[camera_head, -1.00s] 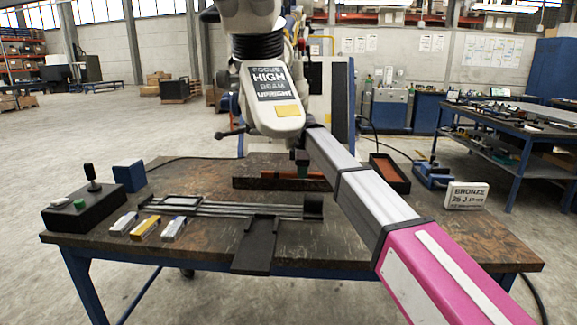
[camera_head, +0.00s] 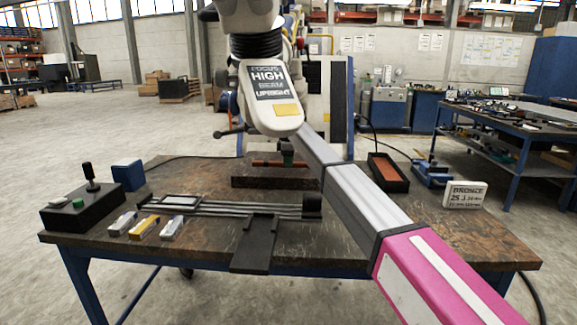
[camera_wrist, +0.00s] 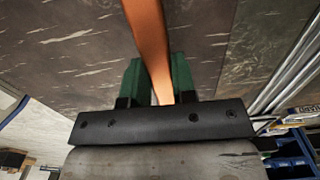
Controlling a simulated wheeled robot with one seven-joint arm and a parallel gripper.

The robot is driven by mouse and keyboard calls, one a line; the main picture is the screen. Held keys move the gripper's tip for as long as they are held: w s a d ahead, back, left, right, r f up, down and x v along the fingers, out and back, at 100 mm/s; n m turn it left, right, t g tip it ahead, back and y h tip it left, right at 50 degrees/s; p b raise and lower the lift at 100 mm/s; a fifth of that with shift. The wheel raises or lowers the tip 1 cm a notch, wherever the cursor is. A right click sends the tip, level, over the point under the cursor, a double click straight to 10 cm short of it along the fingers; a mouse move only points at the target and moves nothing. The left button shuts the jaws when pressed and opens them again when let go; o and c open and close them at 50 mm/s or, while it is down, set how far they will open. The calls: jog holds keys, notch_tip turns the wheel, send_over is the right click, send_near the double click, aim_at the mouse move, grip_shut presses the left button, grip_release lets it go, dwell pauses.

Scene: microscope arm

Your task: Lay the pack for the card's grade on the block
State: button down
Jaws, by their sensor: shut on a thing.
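My gripper (camera_head: 287,160) has green fingers and is shut on an orange-brown bar (camera_head: 265,163), long and thin. In the wrist view the bar (camera_wrist: 150,45) runs up from between the fingers (camera_wrist: 158,82). In the head view the bar lies level, over or just behind the low dark block (camera_head: 275,182) at the table's back middle. I cannot tell whether it touches the block. The white card (camera_head: 465,195) on the right reads "BRONZE 25 J", with smaller print below.
Three small packs (camera_head: 145,227) lie at the left front, near a rail fixture (camera_head: 235,208). A black control box (camera_head: 82,210) with a lever and a blue block (camera_head: 128,176) stand at the left. A dark tray with a reddish inside (camera_head: 388,172) is right of the block.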

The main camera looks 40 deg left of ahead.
jog(key=shift+f, duration=0.75)
jog(key=c, duration=0.9)
grip_release()
jog(key=shift+f, duration=0.15)
notch_tip(320, 180, up, 12)
jog(key=shift+r, duration=0.15)
